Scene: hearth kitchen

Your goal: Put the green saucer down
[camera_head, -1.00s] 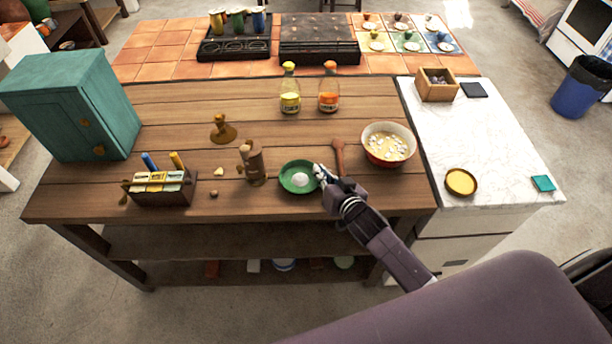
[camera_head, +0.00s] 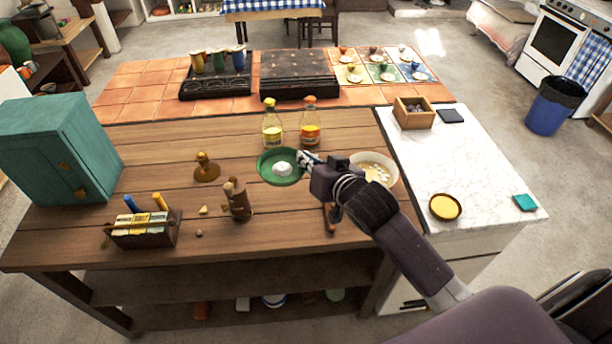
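The green saucer (camera_head: 266,174) carries a white round lump (camera_head: 283,169) in its middle. It is close to level and appears to be held above the wooden counter (camera_head: 150,160), in front of the two bottles. My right gripper (camera_head: 303,160) is shut on the saucer's right rim, with its arm reaching in from the lower right. The fingertips are small here, and the gap under the saucer is hard to judge. My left gripper is not in view.
A yellow-capped bottle (camera_head: 271,128) and an orange-capped bottle (camera_head: 310,128) stand just behind. A cream bowl (camera_head: 384,171) is partly hidden by my arm. A wooden mill (camera_head: 238,204) stands at front left. Small cups sit on coloured tiles (camera_head: 382,73) at the back.

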